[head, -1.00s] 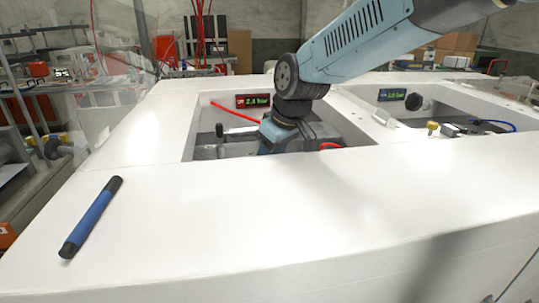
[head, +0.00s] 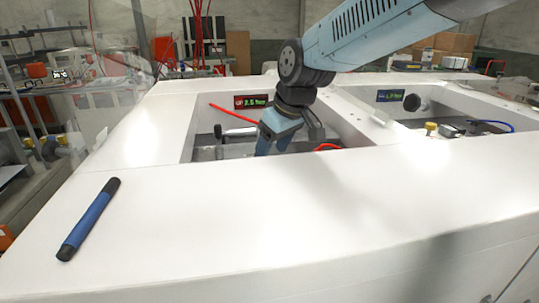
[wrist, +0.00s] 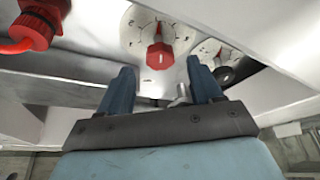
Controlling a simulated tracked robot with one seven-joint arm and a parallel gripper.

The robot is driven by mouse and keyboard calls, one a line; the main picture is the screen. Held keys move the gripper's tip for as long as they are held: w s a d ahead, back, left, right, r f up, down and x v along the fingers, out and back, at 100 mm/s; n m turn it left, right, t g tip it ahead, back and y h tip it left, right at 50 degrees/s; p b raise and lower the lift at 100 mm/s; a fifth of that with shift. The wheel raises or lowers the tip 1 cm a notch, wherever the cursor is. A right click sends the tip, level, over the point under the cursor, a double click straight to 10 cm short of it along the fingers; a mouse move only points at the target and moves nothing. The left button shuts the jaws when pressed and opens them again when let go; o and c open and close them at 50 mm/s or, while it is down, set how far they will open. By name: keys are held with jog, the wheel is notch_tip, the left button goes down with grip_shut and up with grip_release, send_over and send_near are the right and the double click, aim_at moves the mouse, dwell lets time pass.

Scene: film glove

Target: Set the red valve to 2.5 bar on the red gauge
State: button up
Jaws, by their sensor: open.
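The red gauge (head: 251,101) on the back wall of the left recess has a red label and green digits that look like 2.5 bar. In the wrist view the red valve (wrist: 160,57) is a red knob on a white round dial with markings. My gripper (wrist: 165,80) is open, its two blue fingers apart below the knob, one to each side, with the knob visible between and beyond them. I see no contact. In the head view my gripper (head: 270,148) reaches down into the left recess, and the knob is not visible there.
A black knob (wrist: 224,75) on another dial is right of the red one. A red fitting with a hose (wrist: 33,32) is at upper left. A blue gauge (head: 391,95) hangs in the right recess. A blue pen-like cylinder (head: 89,218) lies on the white housing's left front. Recess walls surround my gripper.

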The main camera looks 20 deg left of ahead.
jog(key=v, duration=1)
jog(key=shift+r, duration=0.3)
jog(key=shift+s+d, duration=0.15)
